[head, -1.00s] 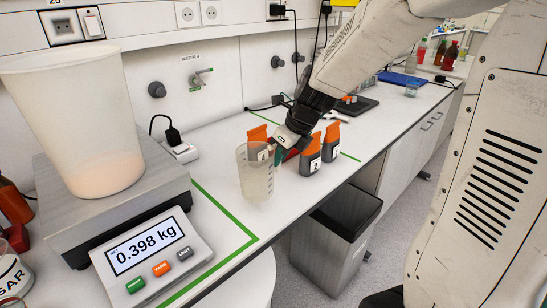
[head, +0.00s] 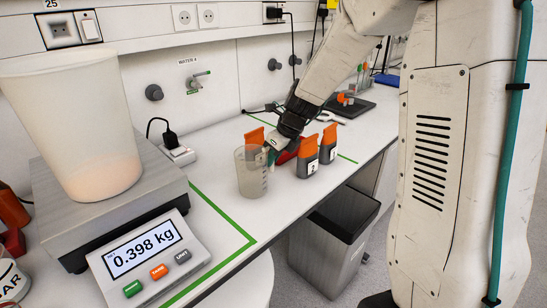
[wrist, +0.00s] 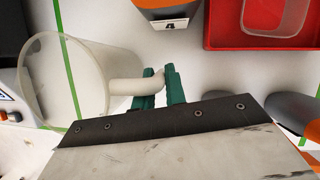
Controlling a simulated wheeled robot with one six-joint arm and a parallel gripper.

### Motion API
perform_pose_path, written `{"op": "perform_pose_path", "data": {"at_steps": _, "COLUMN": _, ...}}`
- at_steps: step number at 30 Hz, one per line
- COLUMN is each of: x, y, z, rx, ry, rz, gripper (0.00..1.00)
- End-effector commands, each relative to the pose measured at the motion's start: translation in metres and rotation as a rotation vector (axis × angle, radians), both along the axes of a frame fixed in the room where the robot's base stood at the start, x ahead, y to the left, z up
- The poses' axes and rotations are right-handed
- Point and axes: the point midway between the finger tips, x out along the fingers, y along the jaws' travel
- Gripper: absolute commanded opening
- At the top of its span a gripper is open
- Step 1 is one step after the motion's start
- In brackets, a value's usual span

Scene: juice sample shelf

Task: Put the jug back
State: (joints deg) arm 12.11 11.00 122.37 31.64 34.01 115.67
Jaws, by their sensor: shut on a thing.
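The jug (head: 250,174) is clear, with graduation marks on its side. It is upright over the white bench, to the right of the green line. I cannot tell whether its base touches the bench. My gripper (head: 271,156) reaches it from behind and to the right. In the wrist view the teal fingers (wrist: 160,88) are shut on the jug's pale handle (wrist: 132,87), and the jug's round mouth (wrist: 72,85) opens at left. I see no contents in it.
A scale (head: 145,253) at left reads 0.398 kg and bears a big translucent bucket (head: 75,125) with some pinkish content. Orange-topped grey boxes (head: 307,157) stand right of the jug. A red tray (wrist: 225,35) holds a clear container. A bin (head: 335,240) stands below the bench edge.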

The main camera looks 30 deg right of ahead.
Motion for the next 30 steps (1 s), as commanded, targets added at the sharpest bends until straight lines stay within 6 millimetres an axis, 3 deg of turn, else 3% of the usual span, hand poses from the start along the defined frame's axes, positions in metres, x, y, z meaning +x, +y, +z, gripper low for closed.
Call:
{"op": "perform_pose_path", "data": {"at_steps": 2, "x": 0.000, "y": 0.000, "z": -0.002, "rx": 0.000, "ry": 0.000, "rz": 0.000, "gripper": 0.00}}
{"op": "perform_pose_path", "data": {"at_steps": 3, "x": 0.000, "y": 0.000, "z": -0.003, "rx": 0.000, "ry": 0.000, "rz": 0.000, "gripper": 0.15}}
{"op": "perform_pose_path", "data": {"at_steps": 5, "x": 0.000, "y": 0.000, "z": -0.002, "rx": 0.000, "ry": 0.000, "rz": 0.000, "gripper": 0.32}}
{"op": "perform_pose_path", "data": {"at_steps": 6, "x": 0.000, "y": 0.000, "z": -0.002, "rx": 0.000, "ry": 0.000, "rz": 0.000, "gripper": 0.35}}
{"op": "perform_pose_path", "data": {"at_steps": 17, "x": -0.001, "y": -0.001, "z": 0.005, "rx": 0.000, "ry": -0.001, "rz": 0.001, "gripper": 0.35}}
{"op": "perform_pose_path", "data": {"at_steps": 30, "x": -0.029, "y": -0.021, "z": 0.084, "rx": -0.001, "ry": -0.004, "rz": 0.000, "gripper": 0.35}}
